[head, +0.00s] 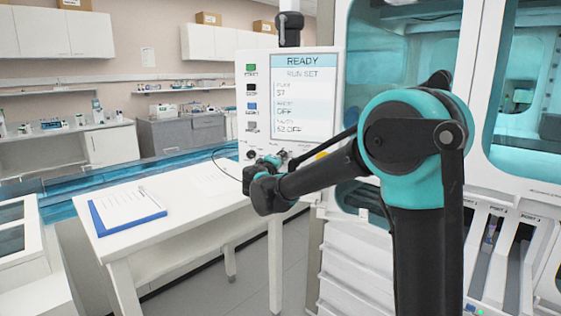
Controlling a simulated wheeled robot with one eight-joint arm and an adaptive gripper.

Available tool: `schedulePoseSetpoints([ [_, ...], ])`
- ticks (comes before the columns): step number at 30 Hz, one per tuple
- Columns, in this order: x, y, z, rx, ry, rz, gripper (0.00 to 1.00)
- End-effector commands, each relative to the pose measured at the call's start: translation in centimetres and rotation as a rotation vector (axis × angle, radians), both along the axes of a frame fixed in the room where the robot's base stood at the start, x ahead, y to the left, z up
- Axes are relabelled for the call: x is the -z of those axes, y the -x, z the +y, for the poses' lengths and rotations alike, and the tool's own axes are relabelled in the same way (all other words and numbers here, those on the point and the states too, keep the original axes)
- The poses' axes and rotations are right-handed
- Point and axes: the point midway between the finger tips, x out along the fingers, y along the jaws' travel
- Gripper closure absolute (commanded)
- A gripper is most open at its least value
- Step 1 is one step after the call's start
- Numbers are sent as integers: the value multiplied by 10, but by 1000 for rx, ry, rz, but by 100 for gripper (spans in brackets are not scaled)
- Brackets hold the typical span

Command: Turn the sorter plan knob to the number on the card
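My gripper (280,157) is at the panel's lower edge, below the screen, with my arm reaching in from the right. Its fingers are small and partly hidden, so I cannot tell if they are open or touching a control. I cannot make out the plan knob; the gripper and arm cover part of the lower panel. No card with a readable number shows.
A blue clipboard (95,219) with a white sheet lies on the white table (190,222) at left. The large white and teal cabinet (480,165) stands close on the right. Floor is clear under the table.

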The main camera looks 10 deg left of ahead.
Motion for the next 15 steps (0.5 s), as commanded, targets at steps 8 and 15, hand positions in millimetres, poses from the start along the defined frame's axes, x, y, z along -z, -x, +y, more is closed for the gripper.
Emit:
schedulePoseSetpoints([
  [8,0,0,1,0,246,57,100],
  [15,0,0,1,-1,417,97,100],
])
